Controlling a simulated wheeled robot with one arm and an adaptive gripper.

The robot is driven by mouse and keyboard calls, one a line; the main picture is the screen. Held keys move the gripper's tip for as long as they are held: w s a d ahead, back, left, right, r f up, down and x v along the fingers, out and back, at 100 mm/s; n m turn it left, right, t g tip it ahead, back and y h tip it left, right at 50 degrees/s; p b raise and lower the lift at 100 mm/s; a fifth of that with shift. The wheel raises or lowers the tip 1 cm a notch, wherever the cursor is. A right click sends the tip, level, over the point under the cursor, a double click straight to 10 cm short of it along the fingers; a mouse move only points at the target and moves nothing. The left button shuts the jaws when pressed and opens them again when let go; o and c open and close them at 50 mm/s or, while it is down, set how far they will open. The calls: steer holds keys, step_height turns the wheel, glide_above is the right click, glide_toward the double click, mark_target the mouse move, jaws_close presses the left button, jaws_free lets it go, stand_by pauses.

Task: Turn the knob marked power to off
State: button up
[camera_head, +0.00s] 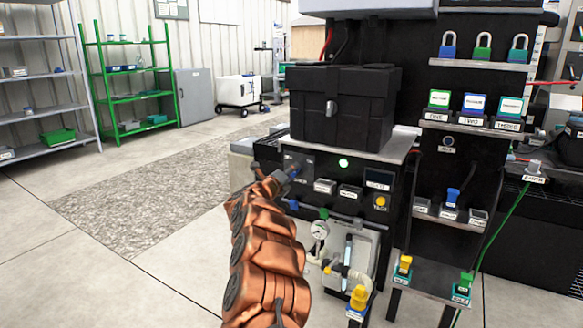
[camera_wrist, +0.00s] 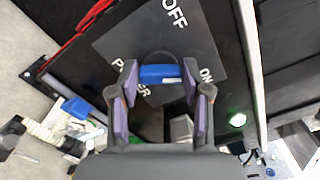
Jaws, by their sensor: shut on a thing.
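The power knob (camera_wrist: 160,73) is a blue bar handle on a dark round base, on a black plate (camera_wrist: 110,45) lettered OFF, ON and POWER. In the wrist view the bar lies crosswise, one end toward the ON lettering at right; OFF is at the top. POWER is partly covered by a finger. My gripper (camera_wrist: 160,84) is shut on the knob, one purple-padded finger at each end of the bar. In the head view my gripper (camera_head: 288,175) is at the left of the black panel front, and the knob is hard to make out there.
A green lamp (camera_wrist: 236,120) glows near the plate; it shows in the head view too (camera_head: 343,163). A black box (camera_head: 342,105) stands above the panel. Several switches, a gauge (camera_head: 319,230) and valves sit right of and below my arm. Open floor lies left.

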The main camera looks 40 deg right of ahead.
steer(key=shift+f+n+p, duration=0.2)
steer(key=shift+n+p, duration=3.45)
steer(key=shift+p, duration=0.7)
steer(key=shift+f+n+p, duration=0.2)
steer(key=shift+n+p, duration=3.45)
steer(key=shift+p, duration=0.65)
steer(key=o, duration=1.2)
steer(key=shift+c, duration=0.2)
steer(key=v, duration=1.2)
